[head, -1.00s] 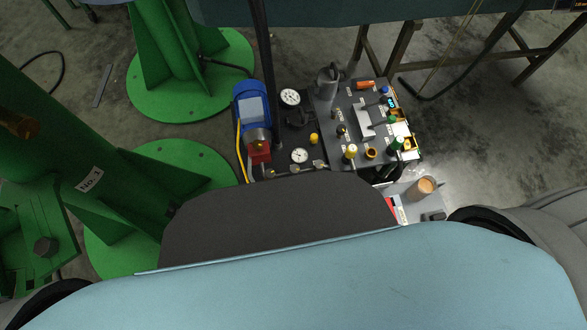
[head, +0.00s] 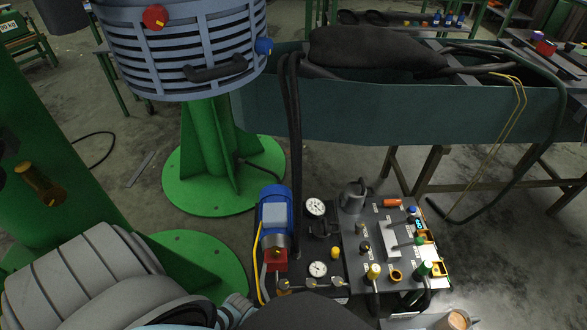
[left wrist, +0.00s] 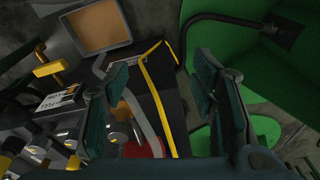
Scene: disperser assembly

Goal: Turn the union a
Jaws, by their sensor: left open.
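I cannot single out union a by a label. Several small metal fittings (head: 310,287) sit in a row along the front of the pump unit, right of the red block (head: 277,260), in the head view. My left gripper (left wrist: 162,75) is open in the left wrist view, with dark green fingers apart. A yellow cable (left wrist: 157,95) shows between and beyond the fingers, with nothing gripped. Metal fittings and a yellow handle (left wrist: 50,68) lie left of the fingers. My right gripper is not in view.
The blue motor (head: 276,210), two gauges (head: 316,207) and a valve panel (head: 352,262) stand on the floor unit. A green stand (head: 205,165) carries a slatted drum (head: 190,50). A teal trough (head: 420,115) runs behind. Open floor (head: 130,170) lies at left.

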